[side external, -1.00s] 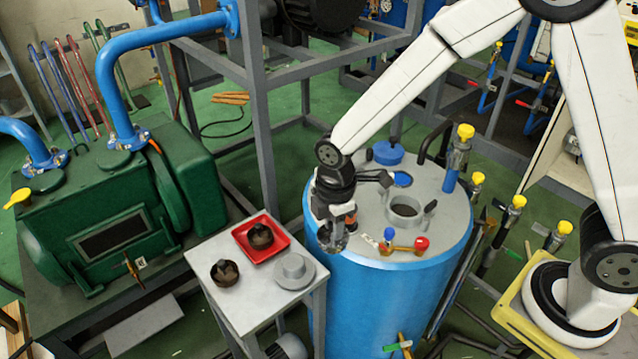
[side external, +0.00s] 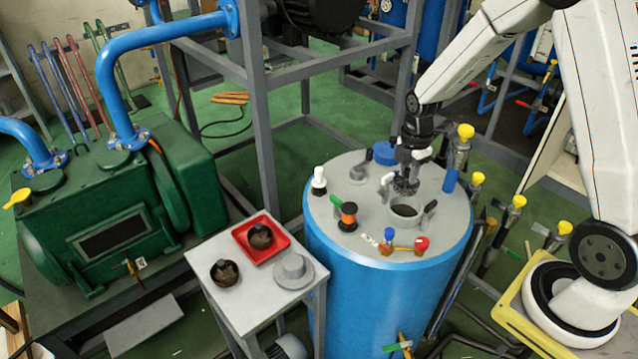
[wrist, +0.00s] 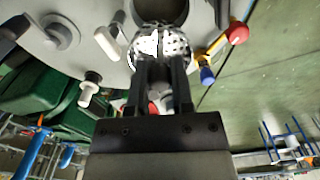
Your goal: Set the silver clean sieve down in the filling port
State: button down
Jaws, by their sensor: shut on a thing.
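The silver sieve (side external: 405,187), a perforated metal basket, hangs from my gripper (side external: 412,168) above the blue tank's grey lid. The filling port (side external: 405,213) is a round open collar on that lid, just below the sieve in the side view. A gap seems to show between sieve and port. In the wrist view my gripper (wrist: 160,78) is shut on the sieve (wrist: 160,43), whose holed round face fills the space beyond the fingers.
A side table (side external: 245,307) holds a red tray (side external: 274,253) with a dark sieve, another dark sieve (side external: 225,272) and a grey flanged piece (side external: 294,271).

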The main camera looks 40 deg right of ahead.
aim_at(410, 186)
jog(key=shift+s+d, duration=0.2)
jog(key=shift+d, duration=0.5)
jog(key=shift+f, duration=0.3)
jog(key=shift+f, duration=2.45)
jog(key=shift+f, duration=1.95)
dwell(2.6)
